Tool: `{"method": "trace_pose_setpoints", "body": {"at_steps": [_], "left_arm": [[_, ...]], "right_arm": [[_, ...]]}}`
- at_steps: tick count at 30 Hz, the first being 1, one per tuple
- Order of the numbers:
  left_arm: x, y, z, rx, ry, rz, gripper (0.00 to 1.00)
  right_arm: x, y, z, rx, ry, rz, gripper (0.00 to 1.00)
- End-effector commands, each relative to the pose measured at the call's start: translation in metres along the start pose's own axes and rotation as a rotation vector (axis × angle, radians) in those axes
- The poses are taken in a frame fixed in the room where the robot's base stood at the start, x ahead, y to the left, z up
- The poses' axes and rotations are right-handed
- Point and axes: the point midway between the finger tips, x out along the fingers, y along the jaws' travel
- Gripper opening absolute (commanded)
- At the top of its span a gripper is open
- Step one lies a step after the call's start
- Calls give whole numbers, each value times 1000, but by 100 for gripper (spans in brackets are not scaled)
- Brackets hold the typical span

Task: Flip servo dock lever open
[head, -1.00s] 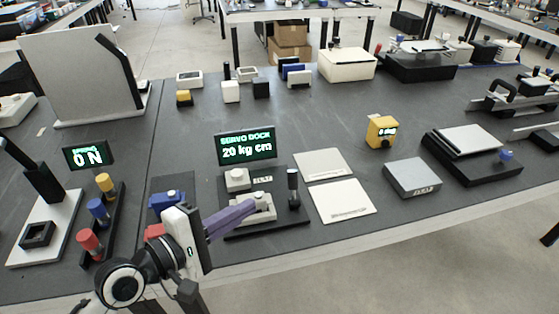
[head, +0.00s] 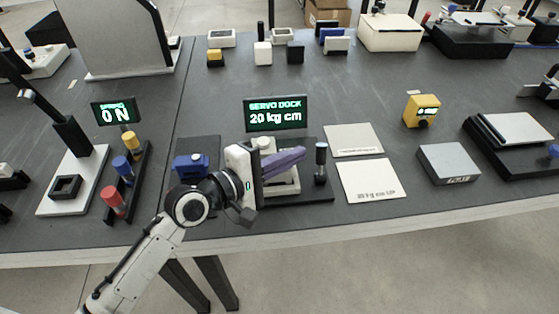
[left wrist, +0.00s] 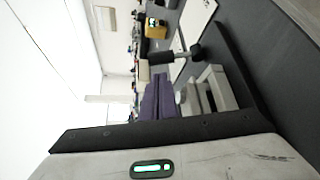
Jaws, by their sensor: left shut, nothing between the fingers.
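The servo dock is a dark plate (head: 300,197) with a pale servo block (head: 285,182) and a lit sign (head: 276,115) reading "20 kg cm" behind it. Its lever (head: 320,165), dark-capped with a lighter shaft, stands about upright at the plate's right. In the left wrist view the lever (left wrist: 164,57) lies sideways beyond the fingertips. My left gripper (head: 301,153), with purple fingers, is shut and empty. It is above the servo block, left of the lever, with its tips apparently just short of it. The fingers (left wrist: 155,88) hide part of the dock. My right gripper is not in view.
A blue device (head: 190,167) and a rack of coloured knobs (head: 126,175) stand left of the dock. White plates (head: 370,180) lie to its right, then a grey box (head: 447,163) and a yellow device (head: 422,110). The table's front edge runs just below the dock.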

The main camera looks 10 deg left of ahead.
Motion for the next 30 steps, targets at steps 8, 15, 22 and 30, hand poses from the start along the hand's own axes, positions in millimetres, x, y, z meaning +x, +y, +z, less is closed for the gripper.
{"method": "trace_pose_setpoints", "body": {"at_steps": [8, 15, 22, 30], "left_arm": [[35, 0, 0, 1, -1, -1, 0], [39, 0, 0, 1, 0, -1, 0], [39, 0, 0, 1, 0, -1, 0], [36, 1, 4, 0, 0, -1, 0]], "right_arm": [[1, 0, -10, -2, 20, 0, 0], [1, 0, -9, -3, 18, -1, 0], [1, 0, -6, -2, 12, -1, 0], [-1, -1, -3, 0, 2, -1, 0]]}}
